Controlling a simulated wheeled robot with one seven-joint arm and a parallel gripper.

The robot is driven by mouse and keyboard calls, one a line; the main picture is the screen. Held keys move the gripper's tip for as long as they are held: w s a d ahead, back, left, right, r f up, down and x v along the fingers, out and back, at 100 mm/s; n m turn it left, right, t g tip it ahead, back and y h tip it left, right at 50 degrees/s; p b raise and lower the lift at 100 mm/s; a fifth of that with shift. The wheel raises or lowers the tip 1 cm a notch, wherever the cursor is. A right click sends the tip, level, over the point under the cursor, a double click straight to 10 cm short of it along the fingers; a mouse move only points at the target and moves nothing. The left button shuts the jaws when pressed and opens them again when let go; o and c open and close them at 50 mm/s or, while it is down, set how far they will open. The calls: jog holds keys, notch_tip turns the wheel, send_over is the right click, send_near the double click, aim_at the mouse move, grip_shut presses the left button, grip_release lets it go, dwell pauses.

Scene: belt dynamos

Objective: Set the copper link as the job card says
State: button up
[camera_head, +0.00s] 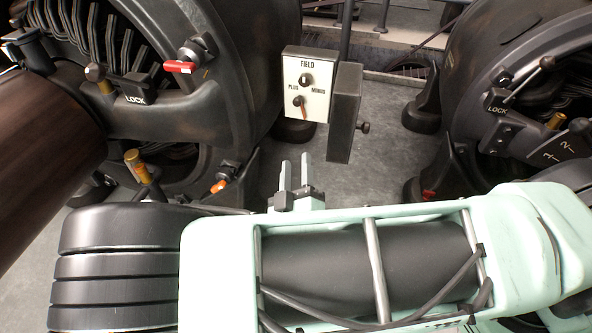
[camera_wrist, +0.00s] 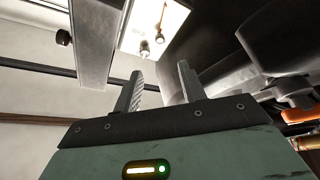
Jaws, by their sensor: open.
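A white panel (camera_head: 306,88) labelled FIELD, PLUS and MINUS stands between the two machines. It has a dark stud near its top and a small copper-coloured piece (camera_head: 300,103), likely the link, at a lower stud. The piece slants downward; its exact setting is too small to tell. In the wrist view the panel (camera_wrist: 135,38) is partly cut off, with studs and a copper-coloured strip (camera_wrist: 163,17). My gripper (camera_head: 296,163) is open and empty, below and apart from the panel. Its fingers (camera_wrist: 158,76) point toward the panel. I see no readable job card.
A dark grey box or cover with a knob (camera_head: 344,112) juts out at the panel's right. Large dark machines flank it, with a red-handled lever (camera_head: 180,67) left and a LOCK lever (camera_head: 525,83) right. Grey floor (camera_head: 375,165) shows between them.

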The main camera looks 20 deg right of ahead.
jog(key=shift+v, duration=1.05)
